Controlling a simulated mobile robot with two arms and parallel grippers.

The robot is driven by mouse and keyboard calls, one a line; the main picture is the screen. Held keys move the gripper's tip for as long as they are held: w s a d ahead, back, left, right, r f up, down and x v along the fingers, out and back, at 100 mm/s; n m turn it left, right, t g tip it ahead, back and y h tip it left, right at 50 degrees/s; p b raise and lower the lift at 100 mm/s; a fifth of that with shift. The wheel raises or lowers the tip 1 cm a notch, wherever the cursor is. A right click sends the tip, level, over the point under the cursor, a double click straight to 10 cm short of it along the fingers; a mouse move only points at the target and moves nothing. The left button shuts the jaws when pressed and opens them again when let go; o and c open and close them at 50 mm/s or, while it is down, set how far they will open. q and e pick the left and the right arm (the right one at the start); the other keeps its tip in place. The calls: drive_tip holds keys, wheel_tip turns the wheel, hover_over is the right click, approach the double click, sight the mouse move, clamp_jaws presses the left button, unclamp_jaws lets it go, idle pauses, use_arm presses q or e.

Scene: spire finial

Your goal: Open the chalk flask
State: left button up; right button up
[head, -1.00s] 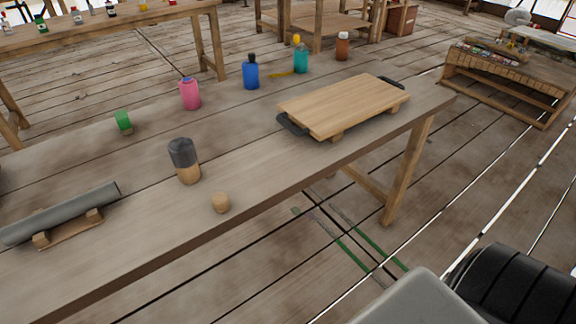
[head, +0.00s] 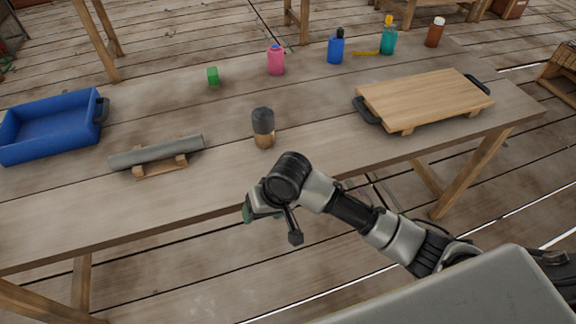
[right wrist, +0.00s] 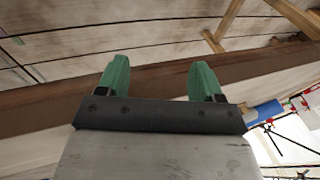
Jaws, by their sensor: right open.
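No label shows which thing is the chalk flask. A grey cylinder (head: 156,152) lies on its side on a wooden cradle (head: 160,169) on the table. To its right stands an upright container (head: 264,128) with a dark top and a tan base. Pink (head: 276,61), blue (head: 336,47), teal (head: 388,40) and brown (head: 435,33) bottles stand along the far side. My right gripper (right wrist: 160,80) is open and empty, with green fingertips apart. In the head view it is by the table's front edge, mostly hidden by its wrist. My left gripper is out of view.
A blue tray (head: 52,130) stands at the table's left. A green block (head: 213,76) sits towards the back. A wooden board with dark handles (head: 424,100) is at the right. The table (head: 215,110) is clear between the green block and the cylinder.

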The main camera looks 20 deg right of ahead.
drive_tip(key=w+d+r+m+h, duration=0.1)
drive_tip(key=w+d+r+m, duration=0.1)
drive_tip(key=r, duration=0.2)
drive_tip(key=w+d+r+m+g+h, duration=0.1)
drive_tip(key=w+d+r+m, duration=0.1)
drive_tip(key=r, duration=0.3)
drive_tip(key=w+d+r+m+h+p, duration=0.1)
drive_tip(key=w+d+r+h, duration=0.1)
drive_tip(key=w+d+r, duration=0.1)
drive_tip(key=shift+w+d+r+m+g, duration=0.2)
drive_tip(key=shift+d+r, duration=0.1)
drive_tip(key=shift+r, duration=0.15)
drive_tip(key=shift+w+d+r+m+g, duration=0.2)
drive_tip(key=shift+d+r, duration=0.1)
drive_tip(key=shift+r, duration=0.15)
drive_tip(key=shift+d, duration=0.2)
wheel_tip(320, 180, down, 10)
drive_tip(key=shift+a+f, duration=0.1)
drive_tip(key=shift+f, duration=0.15)
drive_tip(key=shift+s+r, duration=0.1)
drive_tip(key=c, duration=1.1)
